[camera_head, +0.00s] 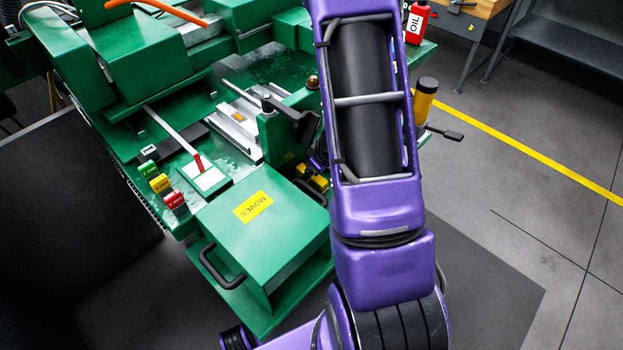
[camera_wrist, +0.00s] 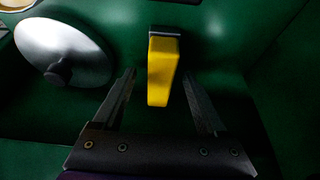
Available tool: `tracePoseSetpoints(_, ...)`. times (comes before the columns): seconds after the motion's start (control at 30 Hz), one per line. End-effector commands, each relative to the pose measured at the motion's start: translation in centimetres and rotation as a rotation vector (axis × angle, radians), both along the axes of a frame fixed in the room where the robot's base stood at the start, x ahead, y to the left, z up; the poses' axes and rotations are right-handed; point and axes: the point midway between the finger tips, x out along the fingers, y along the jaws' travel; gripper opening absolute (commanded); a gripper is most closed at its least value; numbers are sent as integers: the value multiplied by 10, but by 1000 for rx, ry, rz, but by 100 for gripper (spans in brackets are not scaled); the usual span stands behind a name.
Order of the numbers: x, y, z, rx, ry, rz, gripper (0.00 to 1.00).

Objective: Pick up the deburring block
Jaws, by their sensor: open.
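The deburring block appears to be the yellow block (camera_wrist: 162,75) with a dark grey strip along its far end, seen in the wrist view on a dark green surface. My gripper (camera_wrist: 159,76) is open, with one finger to each side of the block. A gap shows between the block and each finger, and the jaws hold nothing. Whether the fingertips are down at the block's height is hard to tell. In the head view my purple arm hides most of the gripper area, and I cannot clearly make out the block there.
A round silver disc with a dark knob (camera_wrist: 66,50) lies left of the block. In the head view, a green box marked MOVES (camera_head: 265,235) stands at the machine's front. Small green, yellow and red labelled blocks (camera_head: 160,183) sit left. A red OIL can (camera_head: 416,24) stands back right.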

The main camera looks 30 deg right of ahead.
Motion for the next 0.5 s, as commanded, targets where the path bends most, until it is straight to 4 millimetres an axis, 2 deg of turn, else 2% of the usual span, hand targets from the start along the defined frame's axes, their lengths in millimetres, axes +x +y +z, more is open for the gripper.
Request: tracePoseSetpoints(0.5,0,0,-5,0,1,-1,75)
